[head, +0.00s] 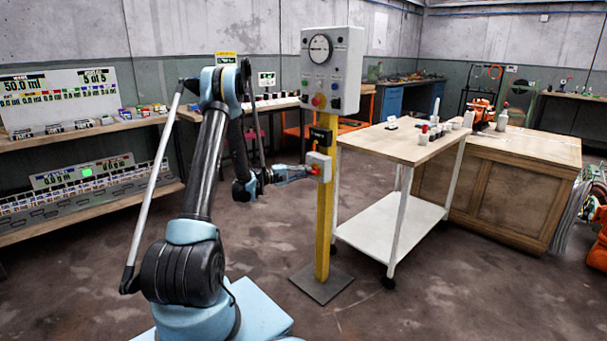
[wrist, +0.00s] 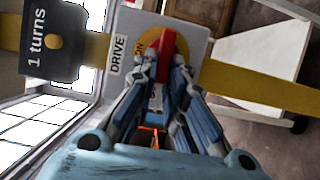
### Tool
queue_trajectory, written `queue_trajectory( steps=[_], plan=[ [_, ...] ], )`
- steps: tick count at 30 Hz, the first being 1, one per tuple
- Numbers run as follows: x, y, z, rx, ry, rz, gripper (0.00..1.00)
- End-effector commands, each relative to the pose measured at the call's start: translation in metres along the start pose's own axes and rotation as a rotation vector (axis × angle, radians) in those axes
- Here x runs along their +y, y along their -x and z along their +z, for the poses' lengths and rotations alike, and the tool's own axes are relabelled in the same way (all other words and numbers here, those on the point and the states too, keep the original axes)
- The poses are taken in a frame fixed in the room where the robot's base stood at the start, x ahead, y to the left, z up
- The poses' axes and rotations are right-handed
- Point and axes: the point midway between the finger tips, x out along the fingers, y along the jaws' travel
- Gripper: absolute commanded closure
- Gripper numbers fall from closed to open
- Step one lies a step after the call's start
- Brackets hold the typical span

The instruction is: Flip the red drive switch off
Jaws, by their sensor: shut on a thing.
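The red drive switch (wrist: 168,46) is a small red lever on a yellow disc, on a light grey box (wrist: 196,36) with a "DRIVE" label and a partly covered "ON" mark beside it. In the head view the box (head: 319,159) is fixed to a yellow post. My gripper (wrist: 165,68) has its fingers on both sides of the lever and is shut on it. In the head view my gripper (head: 309,171) reaches the box from the left. The fingers hide the lower part of the lever and disc.
A black counter reading "1 turns" (wrist: 52,42) sits on the yellow post (head: 324,225), above the switch box. A grey control panel (head: 331,70) tops the post. A wheeled table (head: 392,142) stands close on the right. The floor left of the post is clear.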

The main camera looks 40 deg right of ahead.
Motion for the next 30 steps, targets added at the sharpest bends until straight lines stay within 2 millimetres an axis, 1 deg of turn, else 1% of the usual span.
queue_trajectory(
  steps=[1,11,12,14,25,28,30],
  plan=[
    [-0.001,0.002,-0.003,0.007,0.002,-0.001,1.00],
    [-0.001,0.001,-0.003,0.006,0.003,-0.002,1.00],
    [-0.001,0.001,-0.003,0.006,0.003,-0.002,0.82],
    [-0.001,0.001,-0.002,0.005,0.003,-0.002,0.68],
    [-0.001,0.002,-0.001,0.002,0.003,0.000,0.68],
    [-0.001,0.009,-0.001,0.003,0.003,0.000,0.68],
    [-0.001,0.018,-0.001,0.003,0.003,0.000,0.68]
  ],
)
